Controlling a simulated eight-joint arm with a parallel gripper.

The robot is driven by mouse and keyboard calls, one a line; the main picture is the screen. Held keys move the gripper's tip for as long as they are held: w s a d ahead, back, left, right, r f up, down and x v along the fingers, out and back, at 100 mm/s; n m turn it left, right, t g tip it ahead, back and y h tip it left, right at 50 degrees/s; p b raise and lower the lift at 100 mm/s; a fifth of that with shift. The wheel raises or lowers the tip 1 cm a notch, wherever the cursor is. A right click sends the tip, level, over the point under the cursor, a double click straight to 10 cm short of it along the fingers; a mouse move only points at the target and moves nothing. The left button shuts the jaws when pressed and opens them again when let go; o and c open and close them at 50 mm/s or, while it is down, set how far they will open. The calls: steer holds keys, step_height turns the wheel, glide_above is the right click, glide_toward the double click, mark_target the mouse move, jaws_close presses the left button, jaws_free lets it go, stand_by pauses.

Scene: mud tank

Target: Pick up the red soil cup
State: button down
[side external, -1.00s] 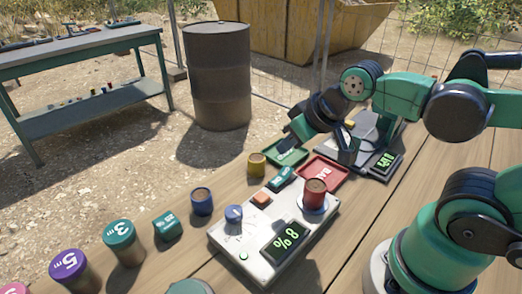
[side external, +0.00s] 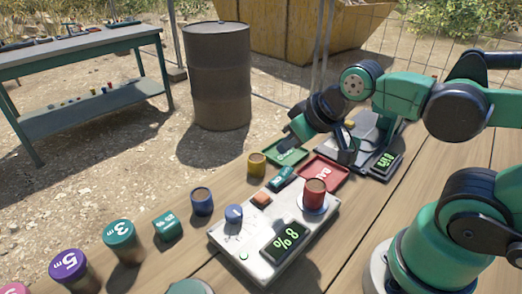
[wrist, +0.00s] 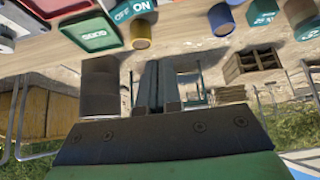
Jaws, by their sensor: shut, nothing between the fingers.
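The red soil cup (side external: 314,197) stands upright on the round pad of the white meter (side external: 232,243), filled with brown soil. The meter's display (side external: 285,241) reads 8%. My gripper (side external: 287,143) is behind the cup, over the far end of the bench near the green tray (side external: 298,156), well apart from the cup. In the wrist view its fingers (wrist: 158,68) are together with nothing between them. I cannot make out the red cup clearly in the wrist view.
A red BAD tray (side external: 325,172) lies between the cup and my arm. A yellow cup (side external: 257,164), a blue cup (side external: 202,201) and teal and purple-lidded containers line the bench's left side. A second scale (side external: 385,163) stands at back right. A rusty barrel (side external: 219,75) stands beyond the bench.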

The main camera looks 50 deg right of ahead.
steer(key=c, duration=1.5)
jaws_free()
steer(key=o, duration=1.4)
steer(key=g, duration=0.7)
glide_above(316, 187)
step_height(316, 187, down, 4)
steer(key=shift+w+r+n, duration=0.1)
steer(key=shift+r+n, duration=0.15)
steer(key=shift+n, duration=0.05)
steer(key=shift+f, duration=2.7)
